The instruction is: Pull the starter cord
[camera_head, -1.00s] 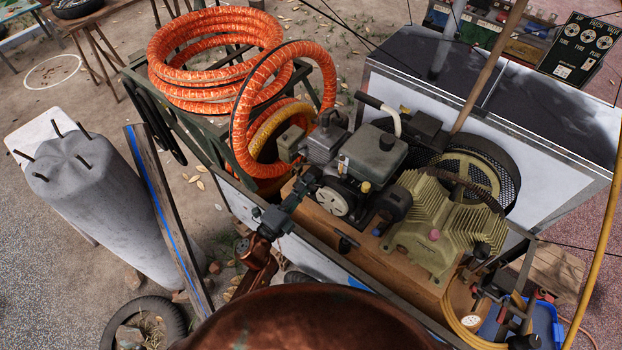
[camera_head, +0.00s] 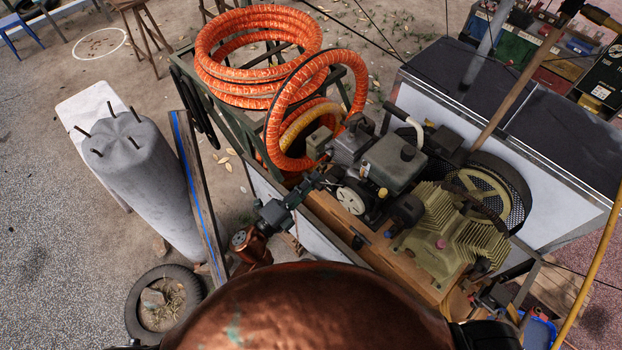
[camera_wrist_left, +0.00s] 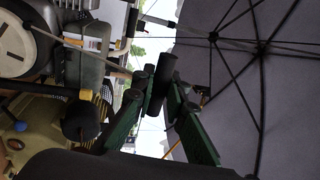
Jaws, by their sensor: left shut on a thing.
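The engine's starter housing, a pale round disc (camera_head: 350,200), faces my left side on the compressor cart. It also shows at the top left of the left wrist view (camera_wrist_left: 14,38). My left gripper (camera_head: 322,178) is just left of the disc in the head view. In the left wrist view its green fingers (camera_wrist_left: 158,88) are closed on a short black handle (camera_wrist_left: 160,82). The starter cord (camera_wrist_left: 88,53) runs as a thin line from the disc toward the handle, so the handle stands off the housing. The handle is hard to make out in the head view. My right gripper is not visible.
A coiled orange hose (camera_head: 258,50) lies behind the engine, with one loop close to my left gripper. The finned compressor head (camera_head: 450,228) is right of the engine. A grey pillar (camera_head: 145,170), a plank (camera_head: 196,190) and a tire (camera_head: 190,282) stand left, with open ground around.

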